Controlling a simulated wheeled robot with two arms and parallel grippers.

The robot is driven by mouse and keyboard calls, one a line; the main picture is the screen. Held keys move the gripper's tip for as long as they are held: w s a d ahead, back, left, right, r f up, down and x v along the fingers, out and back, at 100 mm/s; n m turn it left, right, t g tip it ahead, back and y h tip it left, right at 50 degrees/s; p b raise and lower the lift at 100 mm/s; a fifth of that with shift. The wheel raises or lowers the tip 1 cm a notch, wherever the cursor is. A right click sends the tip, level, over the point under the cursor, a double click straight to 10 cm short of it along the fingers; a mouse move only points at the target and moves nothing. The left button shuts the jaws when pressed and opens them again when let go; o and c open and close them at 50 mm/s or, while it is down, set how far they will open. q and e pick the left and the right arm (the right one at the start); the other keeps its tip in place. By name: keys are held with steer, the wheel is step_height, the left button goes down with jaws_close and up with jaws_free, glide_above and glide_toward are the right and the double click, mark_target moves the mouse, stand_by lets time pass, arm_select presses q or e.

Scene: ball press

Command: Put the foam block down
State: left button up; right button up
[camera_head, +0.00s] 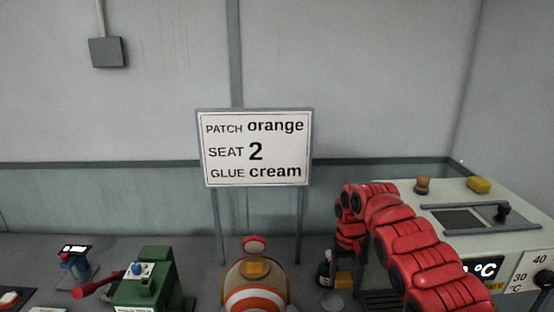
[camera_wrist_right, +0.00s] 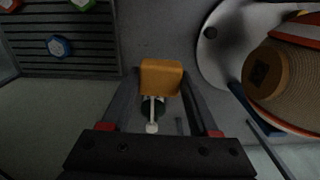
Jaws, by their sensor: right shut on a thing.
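The foam block (camera_wrist_right: 161,77) is an orange-yellow block between the fingertips of my right gripper (camera_wrist_right: 160,88) in the right wrist view. The gripper is shut on it. A dark bottle with a white stem (camera_wrist_right: 152,108) shows just below the block in that picture; I cannot tell whether they touch. In the head view my right gripper (camera_head: 345,278) points down at the left of the white machine, beside a dark bottle (camera_head: 325,268). My left gripper is not in view.
A striped ball (camera_head: 256,294) with an orange patch stands left of the right gripper. A green press (camera_head: 147,279) with a red lever is further left. The white machine (camera_head: 455,225) is at right, with a yellow block (camera_head: 479,185) on top. A slatted rack (camera_wrist_right: 75,40) holds coloured caps.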

mark_target(340, 281)
steer(key=r, duration=0.1)
steer(key=s+a+r, duration=0.1)
steer(key=r, duration=0.2)
steer(key=shift+s+a, duration=0.15)
steer(key=shift+s, duration=0.2)
steer(key=shift+a, duration=0.1)
